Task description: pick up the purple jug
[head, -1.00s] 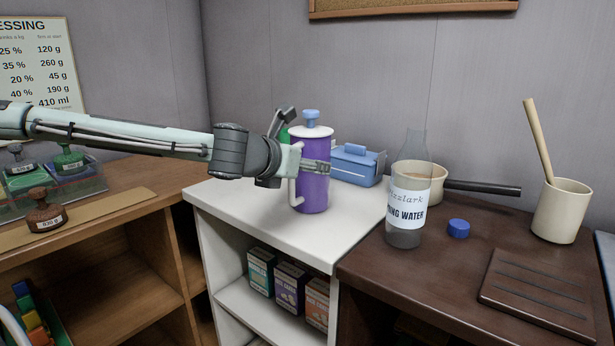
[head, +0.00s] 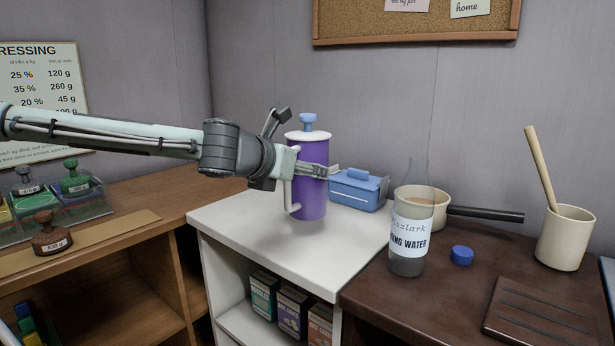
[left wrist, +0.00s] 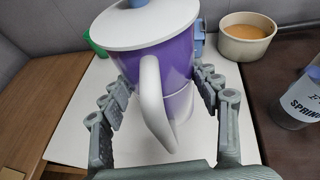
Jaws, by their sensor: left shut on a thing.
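The purple jug (head: 313,193) has a white lid, a blue knob and a white handle. My left gripper (head: 310,170) is shut on its body from the left, and the jug hangs upright a little above the white counter, with a faint shadow beneath it. In the left wrist view the jug (left wrist: 176,58) fills the middle. The fingers of the left gripper (left wrist: 162,86) lie on both sides of its body, with the handle between them. The jug's far side is hidden. My right gripper is not in view.
A blue box (head: 358,190) stands close behind the jug. To the right are a labelled bottle (head: 409,238), a pan (head: 441,207), a blue cap (head: 461,255) and a beige pot (head: 564,240) on the dark counter. The white counter's front (head: 285,255) is clear.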

